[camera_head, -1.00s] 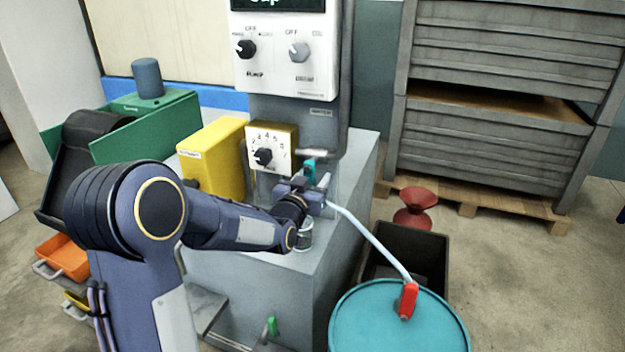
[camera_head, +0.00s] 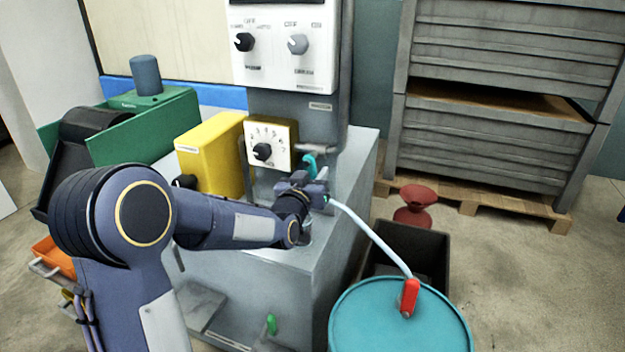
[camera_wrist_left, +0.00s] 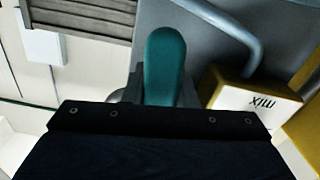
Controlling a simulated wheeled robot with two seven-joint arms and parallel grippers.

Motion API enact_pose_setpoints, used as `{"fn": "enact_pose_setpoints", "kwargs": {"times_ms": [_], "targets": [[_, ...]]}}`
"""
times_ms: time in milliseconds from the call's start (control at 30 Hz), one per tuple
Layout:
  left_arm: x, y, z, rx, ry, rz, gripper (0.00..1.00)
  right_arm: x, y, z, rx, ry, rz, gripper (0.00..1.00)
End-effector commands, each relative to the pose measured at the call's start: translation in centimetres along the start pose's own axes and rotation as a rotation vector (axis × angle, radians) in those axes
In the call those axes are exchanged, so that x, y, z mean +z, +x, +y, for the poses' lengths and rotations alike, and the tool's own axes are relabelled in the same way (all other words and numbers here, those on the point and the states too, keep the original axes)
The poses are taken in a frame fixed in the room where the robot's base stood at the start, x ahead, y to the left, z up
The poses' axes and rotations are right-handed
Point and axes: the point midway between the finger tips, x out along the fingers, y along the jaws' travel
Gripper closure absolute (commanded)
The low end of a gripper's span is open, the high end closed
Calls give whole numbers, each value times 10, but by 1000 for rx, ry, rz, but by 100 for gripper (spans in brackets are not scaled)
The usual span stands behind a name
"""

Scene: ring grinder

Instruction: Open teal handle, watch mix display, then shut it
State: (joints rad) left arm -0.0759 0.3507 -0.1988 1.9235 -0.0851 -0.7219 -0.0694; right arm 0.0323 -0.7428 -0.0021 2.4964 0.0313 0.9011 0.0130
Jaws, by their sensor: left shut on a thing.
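The teal handle (camera_head: 310,166) stands at the machine's pipe, just above my left gripper (camera_head: 318,190). In the left wrist view the teal handle (camera_wrist_left: 165,66) rises upright beyond the dark gripper body. My left gripper is shut on the teal handle; the fingers are mostly hidden. The mix dial box (camera_head: 270,144) has a numbered white face and a black knob, and sits just left of the handle. In the left wrist view its mix label (camera_wrist_left: 262,103) appears upside down. The display (camera_head: 278,2) is cut off at the top edge. My right gripper is out of view.
A teal drum (camera_head: 390,315) with a red valve (camera_head: 409,297) and a pale hose stands at front right. A dark bin (camera_head: 420,248) and red funnel (camera_head: 414,208) are behind it. A yellow box (camera_head: 212,155) sits left of the dial. Grey crates (camera_head: 500,70) stand at right.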

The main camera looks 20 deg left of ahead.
Motion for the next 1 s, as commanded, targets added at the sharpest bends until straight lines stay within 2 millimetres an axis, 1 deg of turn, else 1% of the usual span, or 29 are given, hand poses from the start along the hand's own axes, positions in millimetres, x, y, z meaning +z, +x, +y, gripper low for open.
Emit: {"fn": "enact_pose_setpoints", "kwargs": {"times_ms": [33, 400, 700, 1000], "targets": [[4, 0, 2, 1, -40, 3, 100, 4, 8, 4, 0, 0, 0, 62], [0, 0, 18, 2, -383, 3, 100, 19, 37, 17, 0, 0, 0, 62], [-8, 0, 30, 1, -669, 3, 100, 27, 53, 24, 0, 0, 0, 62], [-19, 0, 40, 2, -948, 1, 100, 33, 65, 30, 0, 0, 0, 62]]}}
